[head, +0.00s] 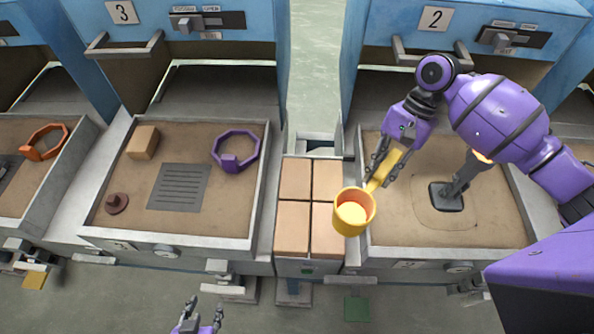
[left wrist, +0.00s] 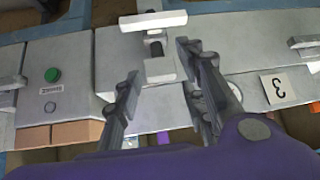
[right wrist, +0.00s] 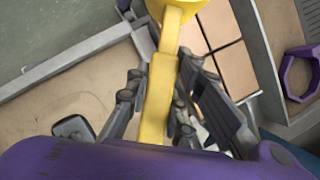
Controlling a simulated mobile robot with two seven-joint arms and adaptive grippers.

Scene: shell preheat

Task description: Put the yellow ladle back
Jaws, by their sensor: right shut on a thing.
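The yellow ladle (head: 352,219) has a round cup and a flat handle. My right gripper (head: 387,162) is shut on its handle, with the cup out to the left, over the right edge of the brick-topped stand. In the right wrist view the yellow handle (right wrist: 158,95) lies between the fingers. A grey upright holder (head: 447,196) with a dark square base stands in the tray under number 2, partly hidden by my right arm. My left gripper (head: 198,309) is low at the front, empty, with its fingers apart; the left wrist view shows them open (left wrist: 158,75).
The tray under number 3 (head: 258,190) holds a purple octagonal ring (head: 235,150), a tan block (head: 143,142), a dark grate (head: 178,187) and a brown knob-like piece (head: 116,203). Tan bricks (head: 294,215) top the middle stand. An orange ring (head: 44,142) lies far left.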

